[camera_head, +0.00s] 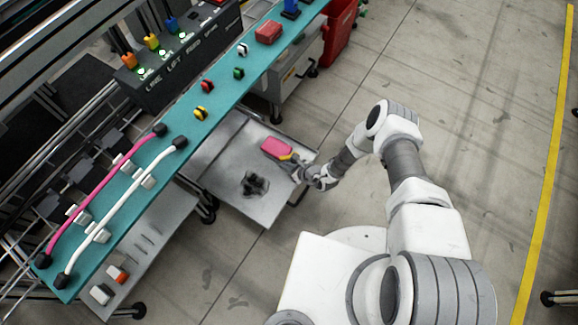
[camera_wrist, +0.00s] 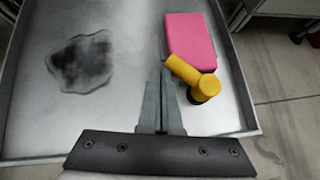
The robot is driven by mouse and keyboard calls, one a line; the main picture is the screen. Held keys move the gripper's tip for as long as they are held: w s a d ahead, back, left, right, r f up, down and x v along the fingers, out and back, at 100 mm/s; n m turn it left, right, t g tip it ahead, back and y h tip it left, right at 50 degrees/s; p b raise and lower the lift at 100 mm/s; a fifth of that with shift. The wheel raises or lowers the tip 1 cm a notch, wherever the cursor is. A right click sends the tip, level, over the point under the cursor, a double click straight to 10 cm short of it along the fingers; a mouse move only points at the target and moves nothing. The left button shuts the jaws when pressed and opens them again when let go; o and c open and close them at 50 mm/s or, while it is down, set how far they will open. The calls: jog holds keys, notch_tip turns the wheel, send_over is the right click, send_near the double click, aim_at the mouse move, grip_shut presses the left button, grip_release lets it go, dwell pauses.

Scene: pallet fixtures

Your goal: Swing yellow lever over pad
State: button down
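The yellow lever (camera_wrist: 194,76) has a round knob-like pivot and a short arm in the wrist view. Its arm points up and left, its end at the pink pad's lower left corner. In the head view the lever (camera_head: 287,157) is small beside the pink pad (camera_head: 275,148). The pad (camera_wrist: 190,40) lies flat on the grey tray (camera_wrist: 120,140). My gripper (camera_wrist: 163,72) has its fingers together, with nothing seen between them. They are just left of the lever, tips close to its arm; whether they touch, I cannot tell. In the head view my gripper (camera_head: 296,168) is over the tray's right side.
A dark stain (camera_wrist: 82,62) marks the tray left of my gripper. A teal bench (camera_head: 220,95) with coloured knobs and pink and white hoses runs along the tray's upper left side. A red bin (camera_head: 338,35) stands farther back.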

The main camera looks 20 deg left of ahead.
jog(key=shift+w+a, duration=0.45)
jog(key=shift+a, duration=0.35)
jog(key=shift+w+a, duration=0.1)
jog(key=shift+r, duration=0.1)
dwell(0.4)
